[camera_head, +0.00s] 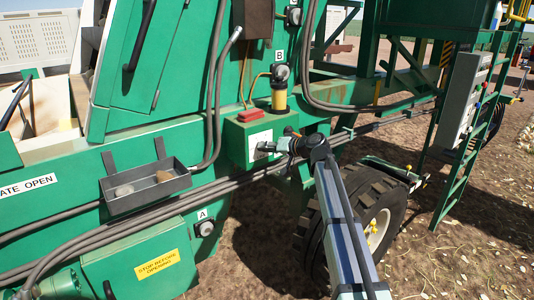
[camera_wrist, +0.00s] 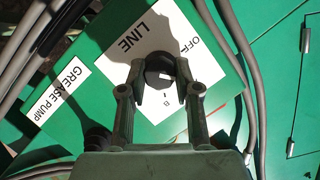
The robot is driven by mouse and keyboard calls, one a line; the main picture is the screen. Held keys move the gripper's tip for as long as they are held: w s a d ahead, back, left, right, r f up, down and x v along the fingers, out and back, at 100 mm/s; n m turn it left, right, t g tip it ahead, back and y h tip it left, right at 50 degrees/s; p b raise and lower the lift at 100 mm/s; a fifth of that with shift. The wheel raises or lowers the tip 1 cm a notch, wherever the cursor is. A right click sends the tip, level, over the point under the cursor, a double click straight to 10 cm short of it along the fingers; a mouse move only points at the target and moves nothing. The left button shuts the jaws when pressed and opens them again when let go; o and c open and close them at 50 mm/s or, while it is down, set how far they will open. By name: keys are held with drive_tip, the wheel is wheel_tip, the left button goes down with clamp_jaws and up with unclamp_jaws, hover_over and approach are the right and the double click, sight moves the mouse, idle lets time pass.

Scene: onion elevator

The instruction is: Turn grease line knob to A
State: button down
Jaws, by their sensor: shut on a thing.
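The grease line knob (camera_wrist: 160,66) is a dark round knob on a white plate (camera_wrist: 115,35) marked LINE, OFF and B. The plate appears rotated in the wrist view, and no A shows on its visible part. A small pale mark shows on the knob; I cannot tell for sure which position it indicates. My gripper (camera_wrist: 160,80) is shut on the knob, one finger on each side. In the head view my gripper (camera_head: 268,147) reaches the white plate (camera_head: 256,137) on the green box from the right, and the knob is mostly hidden by the fingers.
A GREASE PUMP label (camera_wrist: 61,91) is beside the plate. A yellow canister (camera_head: 279,98) and red object (camera_head: 228,118) are on the green box. Fittings marked A (camera_head: 204,228) and B (camera_head: 281,73) sit below and above. Grey hoses (camera_head: 213,100), a metal tray (camera_head: 146,187) and a tyre (camera_head: 375,195) are nearby.

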drive_tip(key=shift+m, duration=0.5)
drive_tip(key=shift+y+b, duration=0.3)
drive_tip(key=shift+y, duration=0.1)
drive_tip(key=c, duration=0.8)
unclamp_jaws()
drive_tip(key=shift+a, duration=0.1)
drive_tip(key=v, duration=1.2)
drive_tip(key=shift+r, duration=0.15)
